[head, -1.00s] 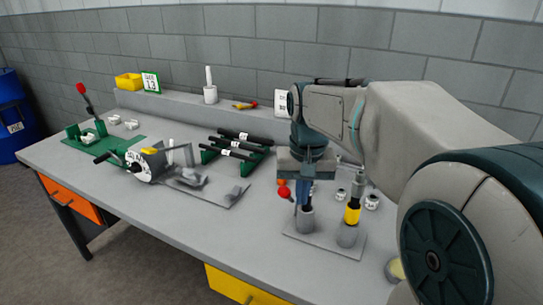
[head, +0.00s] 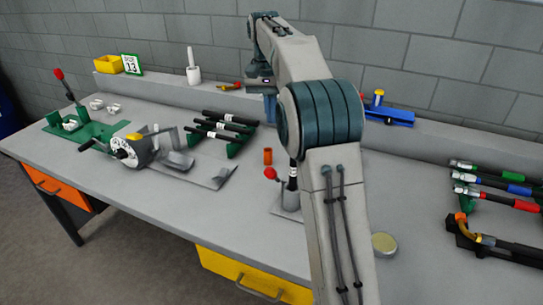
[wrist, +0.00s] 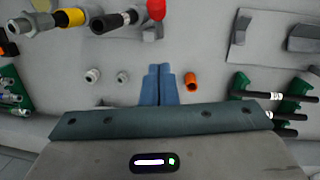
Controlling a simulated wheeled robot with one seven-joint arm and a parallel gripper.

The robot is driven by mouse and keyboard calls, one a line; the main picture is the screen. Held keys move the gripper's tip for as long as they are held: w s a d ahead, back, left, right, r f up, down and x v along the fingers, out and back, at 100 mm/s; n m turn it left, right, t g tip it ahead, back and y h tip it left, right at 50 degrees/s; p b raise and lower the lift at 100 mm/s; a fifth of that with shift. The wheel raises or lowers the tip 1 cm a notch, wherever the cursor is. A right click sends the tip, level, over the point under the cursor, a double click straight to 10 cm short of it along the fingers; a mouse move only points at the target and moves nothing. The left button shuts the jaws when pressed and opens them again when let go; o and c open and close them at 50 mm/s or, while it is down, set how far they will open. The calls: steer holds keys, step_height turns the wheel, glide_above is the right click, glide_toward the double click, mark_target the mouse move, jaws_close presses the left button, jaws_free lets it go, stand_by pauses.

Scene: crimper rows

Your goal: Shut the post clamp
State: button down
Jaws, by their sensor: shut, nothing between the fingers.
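I take the post clamp to be the grey post (head: 290,200) with a red-knobbed lever (head: 270,174); a black hose with a white band (head: 292,178) stands in it. My arm hides much of it in the head view. In the wrist view the red knob (wrist: 155,9) and the banded hose (wrist: 108,22) show at the top edge, beside a hose with a yellow band (wrist: 71,18). I cannot tell how far the clamp is closed. My gripper (wrist: 162,70) is shut and empty, apart from the clamp. In the head view its blue fingers (head: 270,107) are partly hidden behind my arm.
An orange cylinder (head: 267,156) stands near the post. Two small metal fittings (wrist: 107,76) lie near my fingertips in the wrist view. A crimper with a dial (head: 130,150) and a rack of black hoses (head: 222,128) are left; coloured hoses (head: 495,185) lie right.

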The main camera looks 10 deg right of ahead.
steer(key=b, duration=0.2)
glide_toward(274, 177)
steer(key=w+d+f, duration=0.2)
steer(key=w+f, duration=0.2)
steer(key=w, duration=0.1)
steer(key=shift+s+a+f, duration=0.4)
steer(key=shift+s, duration=0.2)
steer(key=shift+s+a+f, duration=0.4)
steer(key=shift+s+f, duration=0.05)
steer(key=shift+s, duration=0.2)
steer(key=shift+s+f+b, duration=0.1)
steer(key=shift+b, duration=0.5)
